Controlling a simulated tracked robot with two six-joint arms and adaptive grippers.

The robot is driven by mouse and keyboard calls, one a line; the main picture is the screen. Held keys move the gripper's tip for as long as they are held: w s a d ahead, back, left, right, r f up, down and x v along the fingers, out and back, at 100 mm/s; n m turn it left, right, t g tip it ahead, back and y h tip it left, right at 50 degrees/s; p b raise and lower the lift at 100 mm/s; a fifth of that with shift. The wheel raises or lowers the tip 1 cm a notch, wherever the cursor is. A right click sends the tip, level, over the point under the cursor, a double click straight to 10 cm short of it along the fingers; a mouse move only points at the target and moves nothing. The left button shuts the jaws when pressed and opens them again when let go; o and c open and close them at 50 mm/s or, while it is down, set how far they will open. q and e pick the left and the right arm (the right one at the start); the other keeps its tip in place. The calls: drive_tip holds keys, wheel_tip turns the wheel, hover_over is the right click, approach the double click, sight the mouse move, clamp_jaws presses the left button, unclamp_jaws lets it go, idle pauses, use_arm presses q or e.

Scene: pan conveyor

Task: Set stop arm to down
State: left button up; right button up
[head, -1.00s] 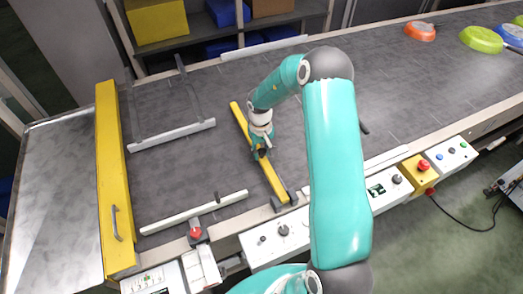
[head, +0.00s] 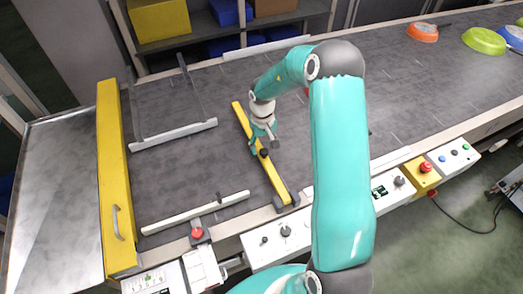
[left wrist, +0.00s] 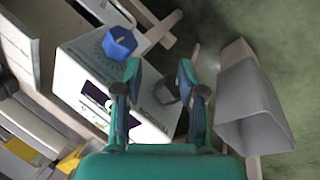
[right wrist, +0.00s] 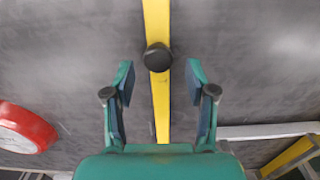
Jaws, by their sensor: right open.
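The stop arm is a yellow bar (head: 272,178) with a black knob (head: 264,153), lying across the grey belt from a bracket at its near edge. In the right wrist view the bar (right wrist: 157,100) runs up the middle, with the knob (right wrist: 158,57) just beyond the fingertips. My right gripper (head: 262,143) is over the bar by the knob; its fingers (right wrist: 160,78) are open on either side of the bar, apart from the knob. My left gripper (left wrist: 160,75) is open and empty near a white control box (left wrist: 75,75); the head view does not show it.
A red pan (right wrist: 22,128) lies left of the right gripper in its wrist view. Orange (head: 423,32) and green (head: 484,41) pans are farther along the belt. A yellow gate (head: 113,190) and pale rails (head: 195,213) flank the left end. Control boxes (head: 283,238) line the near edge.

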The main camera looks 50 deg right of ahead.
wheel_tip(320, 180, up, 8)
drive_tip(key=shift+w, duration=0.15)
idle(0.6)
